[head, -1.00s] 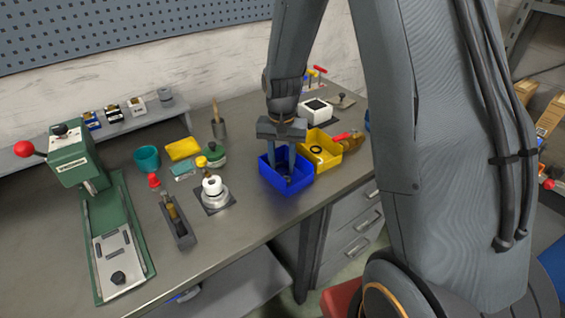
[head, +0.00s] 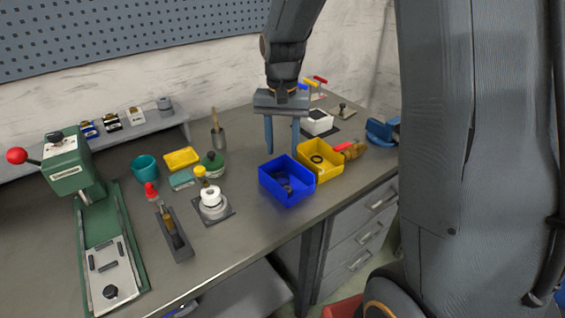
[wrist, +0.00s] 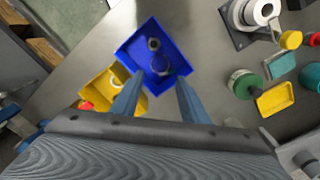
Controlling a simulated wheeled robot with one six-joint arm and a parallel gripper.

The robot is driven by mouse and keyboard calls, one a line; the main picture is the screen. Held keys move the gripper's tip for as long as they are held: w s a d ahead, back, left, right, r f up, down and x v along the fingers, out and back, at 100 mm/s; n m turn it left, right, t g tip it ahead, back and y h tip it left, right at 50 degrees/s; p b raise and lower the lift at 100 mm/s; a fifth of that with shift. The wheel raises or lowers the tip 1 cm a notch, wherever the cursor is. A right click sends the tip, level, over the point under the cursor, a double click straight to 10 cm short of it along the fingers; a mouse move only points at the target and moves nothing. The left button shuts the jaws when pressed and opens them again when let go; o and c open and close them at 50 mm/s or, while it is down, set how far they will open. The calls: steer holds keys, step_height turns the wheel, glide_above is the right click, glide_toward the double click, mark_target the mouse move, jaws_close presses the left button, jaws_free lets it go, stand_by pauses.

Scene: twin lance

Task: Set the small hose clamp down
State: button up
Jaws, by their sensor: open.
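A blue bin (head: 274,187) stands on the workbench near its front edge. It holds small ring-shaped parts: the wrist view shows a larger thin ring (wrist: 160,66) and a smaller ring (wrist: 154,44) on the floor of the blue bin (wrist: 183,60). I cannot tell for sure which is the small hose clamp. My gripper (head: 282,150) is open and empty, raised above and behind the blue bin in the head view. In the wrist view my gripper's two fingers (wrist: 157,100) are spread apart, with nothing between them.
A round white fixture (head: 213,200) and a green press (head: 90,210) are left. Bench between blue bin and fixture is clear.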

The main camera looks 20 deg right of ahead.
steer(key=s+f+n, duration=0.1)
steer(key=s+n, duration=0.1)
steer(key=s, duration=0.6)
steer(key=s+f+n+t, duration=0.1)
steer(key=s+f+n, duration=0.1)
steer(key=s, duration=0.6)
steer(key=shift+s+f+n, duration=0.25)
steer(key=shift+s+n, duration=0.15)
steer(key=shift+n, duration=0.3)
steer(key=shift+a, duration=0.1)
